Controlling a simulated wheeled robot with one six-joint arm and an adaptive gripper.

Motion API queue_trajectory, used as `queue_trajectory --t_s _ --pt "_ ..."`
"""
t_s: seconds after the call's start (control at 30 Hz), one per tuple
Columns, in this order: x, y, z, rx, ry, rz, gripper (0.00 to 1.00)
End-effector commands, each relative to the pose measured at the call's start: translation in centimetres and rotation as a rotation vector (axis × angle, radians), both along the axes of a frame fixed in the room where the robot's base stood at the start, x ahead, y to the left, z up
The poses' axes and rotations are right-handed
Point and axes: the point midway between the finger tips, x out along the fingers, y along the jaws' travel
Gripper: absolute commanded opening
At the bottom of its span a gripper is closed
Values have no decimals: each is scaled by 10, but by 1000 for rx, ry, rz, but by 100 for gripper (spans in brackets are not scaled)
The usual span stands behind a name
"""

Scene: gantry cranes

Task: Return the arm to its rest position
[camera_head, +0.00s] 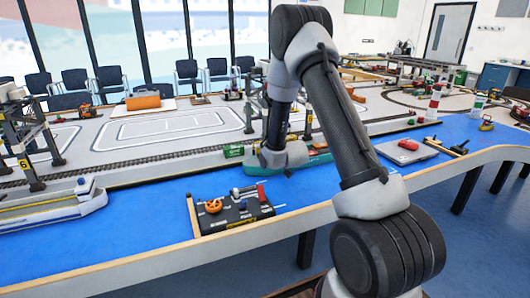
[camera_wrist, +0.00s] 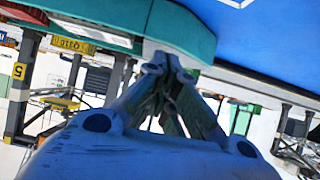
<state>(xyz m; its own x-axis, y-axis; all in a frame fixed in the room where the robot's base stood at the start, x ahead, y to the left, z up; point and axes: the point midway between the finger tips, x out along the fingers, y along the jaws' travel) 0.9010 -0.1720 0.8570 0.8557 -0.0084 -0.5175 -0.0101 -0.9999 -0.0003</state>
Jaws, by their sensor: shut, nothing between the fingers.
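My arm (camera_head: 340,125) rises from the lower right of the head view, bends at the top and comes down over the blue table. Its wrist end hangs in front of a teal ship hull (camera_head: 313,167); the fingers cannot be made out there. In the wrist view my gripper (camera_wrist: 170,64) is shut and empty, with its fingertips together. The tips lie close to the teal hull (camera_wrist: 188,32) in that picture. I cannot tell whether they touch it.
A black board with small parts (camera_head: 228,209) lies on the blue table (camera_head: 140,228) near its wooden front edge. A white ship (camera_head: 50,212) and gantry crane (camera_head: 22,145) are at left. A grey tray with a red item (camera_head: 408,150) is at right. Blue surface between ship and board is free.

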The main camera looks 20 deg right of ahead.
Motion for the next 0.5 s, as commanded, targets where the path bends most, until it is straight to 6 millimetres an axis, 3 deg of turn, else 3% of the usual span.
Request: queue_trajectory --t_s 0.5 --pt "-9 0 -5 0 0 0 0"
